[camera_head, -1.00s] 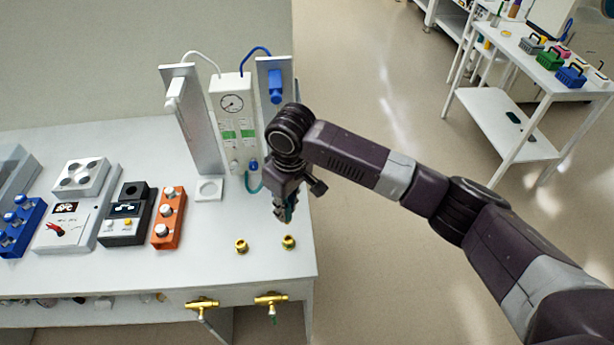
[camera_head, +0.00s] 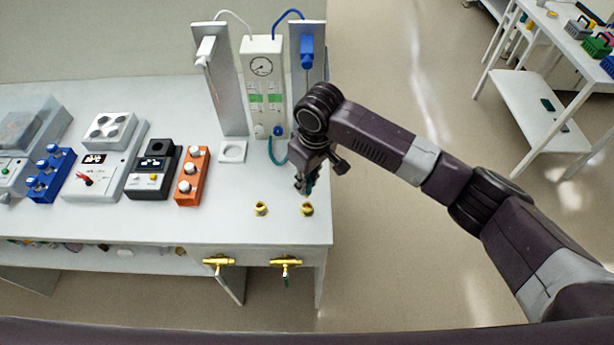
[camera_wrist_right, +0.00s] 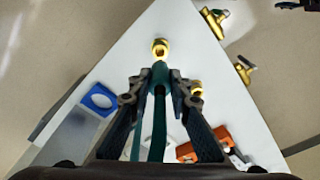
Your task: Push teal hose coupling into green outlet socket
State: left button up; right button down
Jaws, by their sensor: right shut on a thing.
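My right gripper (camera_head: 304,188) reaches over the right end of the bench, pointing down. In the right wrist view, the gripper (camera_wrist_right: 159,92) is shut on the teal hose coupling (camera_wrist_right: 159,73), with a teal hose trailing back between the fingers. Two brass sockets stand on the bench. The right socket (camera_head: 307,209) is just in front of the gripper; it also shows in the wrist view (camera_wrist_right: 160,47), beyond the coupling's tip and apart from it. The left socket (camera_head: 261,208) stands beside it. A green mark shows below the right tap (camera_head: 286,263). My left gripper is out of view.
A gauge panel (camera_head: 262,68) stands behind the gripper between two upright plates, one with a blue connector (camera_head: 306,52). An orange block (camera_head: 191,176) and other devices stand left. The bench around the sockets is clear. A second brass tap (camera_head: 219,264) sticks out in front.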

notch_tip(320, 180, down, 3)
jog(key=shift+f+b, duration=0.15)
jog(key=shift+b, duration=0.4)
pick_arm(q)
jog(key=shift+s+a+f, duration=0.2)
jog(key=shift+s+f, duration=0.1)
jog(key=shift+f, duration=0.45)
pick_arm(e)
jog(key=shift+f, duration=0.15)
pick_arm(q)
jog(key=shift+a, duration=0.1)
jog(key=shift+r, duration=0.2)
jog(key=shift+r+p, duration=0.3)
jog(key=shift+p, duration=0.2)
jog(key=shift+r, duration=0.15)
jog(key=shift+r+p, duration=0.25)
jog(key=shift+p, duration=0.15)
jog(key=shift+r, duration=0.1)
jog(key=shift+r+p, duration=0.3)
jog(key=shift+p, duration=0.1)
